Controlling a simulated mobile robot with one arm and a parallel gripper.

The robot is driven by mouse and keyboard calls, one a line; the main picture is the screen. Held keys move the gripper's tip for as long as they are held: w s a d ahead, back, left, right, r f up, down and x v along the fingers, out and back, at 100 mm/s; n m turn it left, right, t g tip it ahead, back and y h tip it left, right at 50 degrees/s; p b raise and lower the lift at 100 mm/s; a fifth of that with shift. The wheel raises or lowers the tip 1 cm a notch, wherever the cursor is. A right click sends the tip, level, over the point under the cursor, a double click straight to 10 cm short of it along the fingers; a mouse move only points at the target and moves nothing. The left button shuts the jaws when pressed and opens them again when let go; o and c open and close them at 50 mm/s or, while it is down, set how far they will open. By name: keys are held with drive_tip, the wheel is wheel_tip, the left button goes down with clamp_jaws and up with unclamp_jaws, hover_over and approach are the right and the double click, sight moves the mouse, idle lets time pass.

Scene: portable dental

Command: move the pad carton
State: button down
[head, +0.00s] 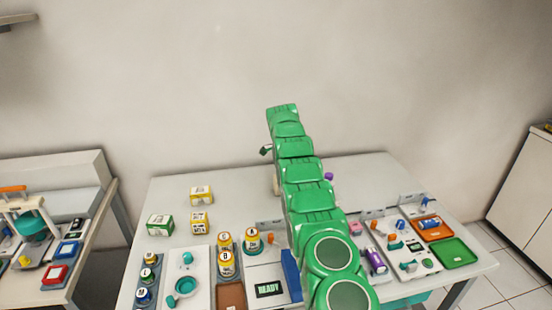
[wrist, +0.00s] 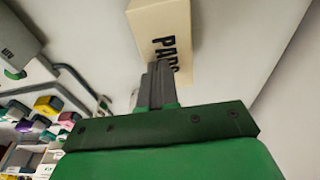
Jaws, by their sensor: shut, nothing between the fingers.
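The pad carton (wrist: 163,28) is a cream box with dark letters, of which "PAD" can be read, at the top of the wrist view. My gripper (wrist: 160,72) has its fingers shut together, with nothing between them. The fingertips overlap the carton's near end in the picture; I cannot tell whether they touch it. In the head view my green arm reaches over the table toward the wall and hides the fingers and most or all of the carton.
On the table (head: 350,172) stand a green and white box (head: 160,225) and two yellow and white boxes (head: 201,195), left of my arm. Bottles (head: 225,262) stand nearer the front. An orange tray (head: 435,228) and a green tray (head: 455,252) are at right. The back right tabletop is clear.

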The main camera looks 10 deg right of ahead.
drive_tip(key=shift+s+a+f, duration=0.1)
drive_tip(key=a+r, duration=0.1)
drive_tip(key=a, duration=1.1)
drive_tip(key=shift+s+d+r+n, duration=1.15)
drive_tip(key=shift+s+r+n, duration=2.75)
drive_tip(key=shift+s+r, duration=6.15)
drive_tip(key=w+a+f+m, duration=0.2)
drive_tip(key=w+f+m, duration=0.2)
drive_tip(key=w+f, duration=0.6)
drive_tip(key=w+a+f+m, duration=0.2)
drive_tip(key=w+f+m, duration=0.2)
drive_tip(key=w+f, duration=0.65)
drive_tip(key=d, duration=1.2)
drive_tip(key=shift+d+f, duration=0.1)
drive_tip(key=shift+d, duration=0.2)
drive_tip(key=shift+s+f, duration=0.1)
drive_tip(key=shift+f, duration=0.3)
